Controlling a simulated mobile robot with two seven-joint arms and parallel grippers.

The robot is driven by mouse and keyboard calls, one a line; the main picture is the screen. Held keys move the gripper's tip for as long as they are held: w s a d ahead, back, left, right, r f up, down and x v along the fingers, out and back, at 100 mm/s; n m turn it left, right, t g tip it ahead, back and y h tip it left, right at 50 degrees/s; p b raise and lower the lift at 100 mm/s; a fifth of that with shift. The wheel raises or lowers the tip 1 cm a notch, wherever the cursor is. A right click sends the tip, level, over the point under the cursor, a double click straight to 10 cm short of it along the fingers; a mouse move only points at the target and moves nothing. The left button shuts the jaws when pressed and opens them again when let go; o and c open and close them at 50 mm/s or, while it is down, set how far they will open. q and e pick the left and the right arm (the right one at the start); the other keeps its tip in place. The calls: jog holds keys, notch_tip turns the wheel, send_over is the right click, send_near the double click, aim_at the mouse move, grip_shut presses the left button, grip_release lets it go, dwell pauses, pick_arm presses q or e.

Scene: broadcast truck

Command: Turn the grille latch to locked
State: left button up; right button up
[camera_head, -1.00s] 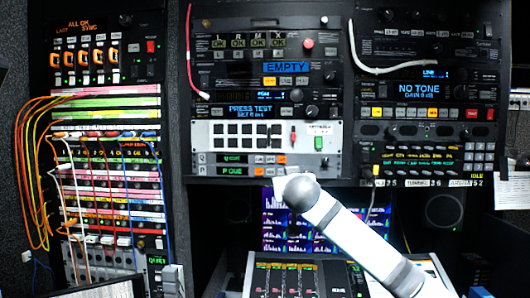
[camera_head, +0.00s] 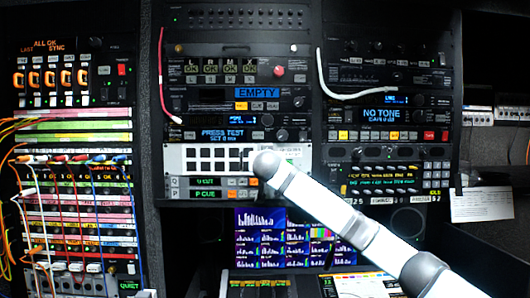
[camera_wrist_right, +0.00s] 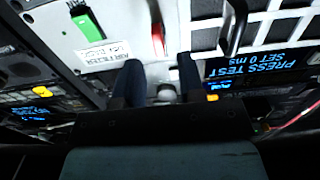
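The white grille panel (camera_head: 177,158) with black square openings sits low in the middle rack, above the cue rows. In the right wrist view the panel (camera_wrist_right: 115,18) appears upside down. A red lever (camera_wrist_right: 157,40), which looks like the grille latch, stands on it beside a green piece (camera_wrist_right: 88,30) and a small label. My right gripper (camera_wrist_right: 160,62) is open, its two dark fingers apart, with the red lever just beyond the gap. I cannot tell if they touch. In the head view my right wrist hides the lever and fingers. My left gripper is not in view.
A PRESS TEST unit (camera_head: 222,135) is just above the panel, and an EMPTY display (camera_head: 258,92) is higher. A white cable (camera_head: 345,95) and a red cable (camera_head: 161,80) hang nearby. Patch cables (camera_head: 70,200) cover the left rack. Monitors (camera_head: 265,235) are below.

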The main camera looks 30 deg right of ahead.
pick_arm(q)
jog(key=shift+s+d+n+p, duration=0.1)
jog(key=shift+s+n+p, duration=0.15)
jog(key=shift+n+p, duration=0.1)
pick_arm(e)
jog(key=x, duration=0.3)
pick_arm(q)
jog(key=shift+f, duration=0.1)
pick_arm(e)
jog(key=shift+c, duration=0.4)
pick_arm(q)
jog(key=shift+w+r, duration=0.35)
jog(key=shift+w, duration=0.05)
pick_arm(e)
grip_shut()
